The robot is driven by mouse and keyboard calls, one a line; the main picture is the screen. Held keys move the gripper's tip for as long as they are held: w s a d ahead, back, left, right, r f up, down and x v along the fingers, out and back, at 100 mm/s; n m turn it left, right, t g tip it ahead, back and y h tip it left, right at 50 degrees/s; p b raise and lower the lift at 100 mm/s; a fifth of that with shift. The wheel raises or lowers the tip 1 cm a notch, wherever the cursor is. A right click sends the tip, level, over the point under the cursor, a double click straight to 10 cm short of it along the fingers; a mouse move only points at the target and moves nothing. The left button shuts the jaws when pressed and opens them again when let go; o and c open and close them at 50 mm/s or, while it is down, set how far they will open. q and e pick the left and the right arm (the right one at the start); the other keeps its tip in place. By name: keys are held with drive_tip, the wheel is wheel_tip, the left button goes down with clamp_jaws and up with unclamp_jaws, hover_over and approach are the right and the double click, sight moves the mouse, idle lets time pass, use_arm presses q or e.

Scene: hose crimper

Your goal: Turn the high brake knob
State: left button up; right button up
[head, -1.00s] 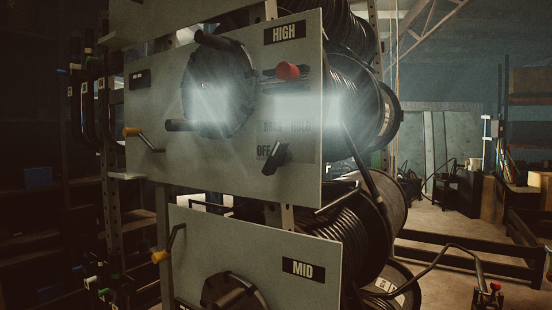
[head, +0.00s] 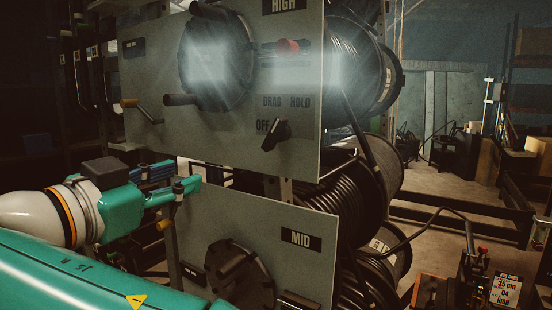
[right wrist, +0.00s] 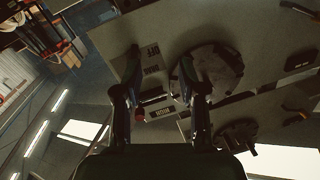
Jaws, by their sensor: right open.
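The high brake knob (head: 277,134) is a black pointer knob low on the right of the upper grey panel (head: 225,150). OFF is printed at its left, DRAG and HOLD above it. My right gripper (head: 188,182) is open and empty, left of and below the knob, apart from it, near the lower panel's upper left corner. In the right wrist view the two dark fingers (right wrist: 165,80) stand wide apart with the panel, its OFF lettering and a black drum beyond. I cannot make out the knob there; the left finger may hide it. My left gripper is not in view.
The upper panel carries a black round hub (head: 215,62), a red knob (head: 288,46) and a yellow-tipped crank (head: 140,108). The MID panel (head: 200,225) is below. Hose reels (head: 350,70) stand behind on the right. A labelled box (head: 505,290) is at lower right.

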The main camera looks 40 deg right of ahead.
sight(269, 136)
drive_tip(key=s+d+r+m+g+h, duration=0.1)
drive_tip(key=s+d+r+m+g, duration=0.15)
drive_tip(key=s+r+m, duration=0.2)
drive_tip(key=shift+n+t, duration=0.25)
drive_tip(key=p+x, duration=0.4)
drive_tip(key=x, duration=1.1)
drive_tip(key=shift+d+p, duration=0.4)
clamp_jaws()
drive_tip(key=shift+d+r, duration=0.1)
drive_tip(key=shift+d, duration=0.05)
